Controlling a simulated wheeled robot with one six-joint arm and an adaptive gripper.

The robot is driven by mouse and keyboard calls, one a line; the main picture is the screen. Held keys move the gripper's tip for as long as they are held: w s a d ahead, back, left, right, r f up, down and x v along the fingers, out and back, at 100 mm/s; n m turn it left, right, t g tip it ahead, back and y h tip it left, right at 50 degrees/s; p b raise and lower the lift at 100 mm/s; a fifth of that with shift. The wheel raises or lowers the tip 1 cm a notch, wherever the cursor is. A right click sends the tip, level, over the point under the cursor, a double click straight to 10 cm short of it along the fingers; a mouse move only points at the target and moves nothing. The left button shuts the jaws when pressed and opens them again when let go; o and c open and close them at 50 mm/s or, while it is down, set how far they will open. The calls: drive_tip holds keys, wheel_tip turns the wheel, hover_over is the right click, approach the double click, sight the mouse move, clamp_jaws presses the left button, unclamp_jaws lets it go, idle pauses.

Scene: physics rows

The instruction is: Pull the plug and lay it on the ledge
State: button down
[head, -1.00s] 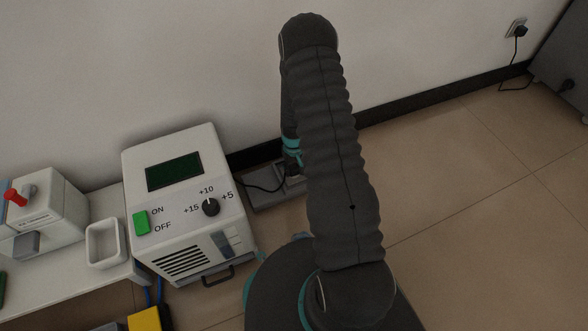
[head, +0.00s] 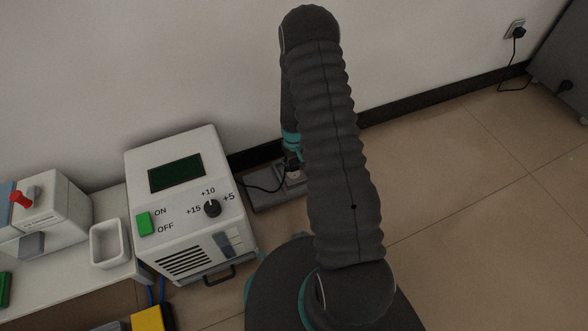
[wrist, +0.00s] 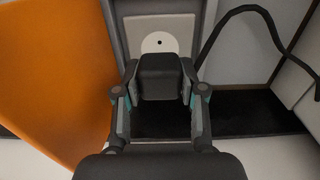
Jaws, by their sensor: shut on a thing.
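My gripper (wrist: 160,98) is shut on the black plug (wrist: 160,75), with a finger on each side of it. Beyond the plug, the white round socket face (wrist: 160,42) shows one dark hole; the plug hides its lower part. I cannot tell how wide the gap between plug and socket is. A black cable (wrist: 222,28) loops off to the right. In the head view my gripper (head: 292,160) is partly hidden by my arm, above a low grey ledge-like slab (head: 265,199) by the wall; the plug is not clear there.
A white device (head: 190,195) with a screen, switch and knob stands left of the slab. Further left, a bench holds a white tray (head: 108,262) and a box with a red lever (head: 20,197). A wall outlet (head: 516,30) is far right.

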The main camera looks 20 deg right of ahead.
drive_tip(key=shift+r+p, duration=0.6)
drive_tip(key=shift+r, duration=0.65)
drive_tip(key=shift+s, duration=0.1)
drive_tip(key=shift+s+a+r+m, duration=0.2)
drive_tip(key=shift+s+m, duration=0.1)
drive_tip(key=shift+s, duration=0.35)
drive_tip(key=shift+s+a+r+m, duration=0.15)
drive_tip(key=shift+s+m, duration=0.15)
drive_tip(key=shift+s, duration=0.3)
drive_tip(key=a+r+p, duration=0.3)
drive_tip(key=a+r, duration=0.2)
drive_tip(key=r, duration=0.5)
drive_tip(key=a+r+n+p, duration=0.1)
drive_tip(key=a+r+p, duration=0.2)
drive_tip(key=r, duration=0.8)
drive_tip(key=a, duration=0.2)
drive_tip(key=shift+w+a, duration=0.15)
drive_tip(key=shift+a, duration=0.15)
drive_tip(key=shift+d, duration=0.1)
